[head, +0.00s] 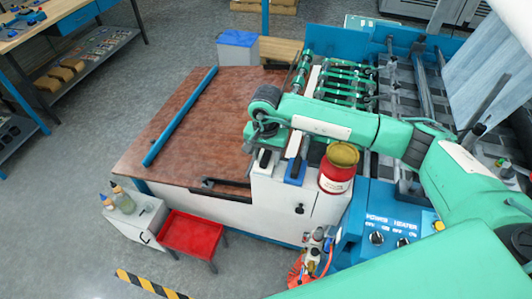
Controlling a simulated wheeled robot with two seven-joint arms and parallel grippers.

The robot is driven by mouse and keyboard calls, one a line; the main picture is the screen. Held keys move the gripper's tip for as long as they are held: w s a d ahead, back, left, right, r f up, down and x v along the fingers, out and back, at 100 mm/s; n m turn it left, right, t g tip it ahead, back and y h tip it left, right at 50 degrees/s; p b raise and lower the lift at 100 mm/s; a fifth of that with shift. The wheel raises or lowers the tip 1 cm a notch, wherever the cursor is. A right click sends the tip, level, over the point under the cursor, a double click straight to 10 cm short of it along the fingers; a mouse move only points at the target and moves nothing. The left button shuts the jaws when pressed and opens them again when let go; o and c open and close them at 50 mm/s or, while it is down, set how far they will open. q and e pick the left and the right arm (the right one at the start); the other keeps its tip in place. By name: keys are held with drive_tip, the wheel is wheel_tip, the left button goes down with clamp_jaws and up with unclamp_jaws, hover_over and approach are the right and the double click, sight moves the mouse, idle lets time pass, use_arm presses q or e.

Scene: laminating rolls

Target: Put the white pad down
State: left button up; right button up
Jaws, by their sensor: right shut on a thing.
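My right gripper (264,136) points down over the white cabinet top beside the brown table. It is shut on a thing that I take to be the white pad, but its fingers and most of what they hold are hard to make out. A narrow white piece (294,144), which may be the pad, shows just to the right of the gripper, above a blue and black item (295,172). I cannot tell whether it touches the surface. My left gripper is out of view.
A red tin with a yellow lid (336,178) stands right of the gripper on the cabinet top. A blue bar (180,115) lies across the brown table (225,120), otherwise mostly clear. Green rollers (345,82) lie behind my arm. A red tray (190,233) stands in front.

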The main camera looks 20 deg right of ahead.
sight(266, 154)
drive_tip(key=shift+f, duration=0.15)
drive_tip(key=o, duration=0.9)
drive_tip(key=shift+r, duration=0.2)
drive_tip(key=shift+w+r, duration=0.1)
drive_tip(key=shift+r, duration=0.1)
drive_tip(key=shift+r+b, duration=2.5)
drive_tip(key=shift+r, duration=3.35)
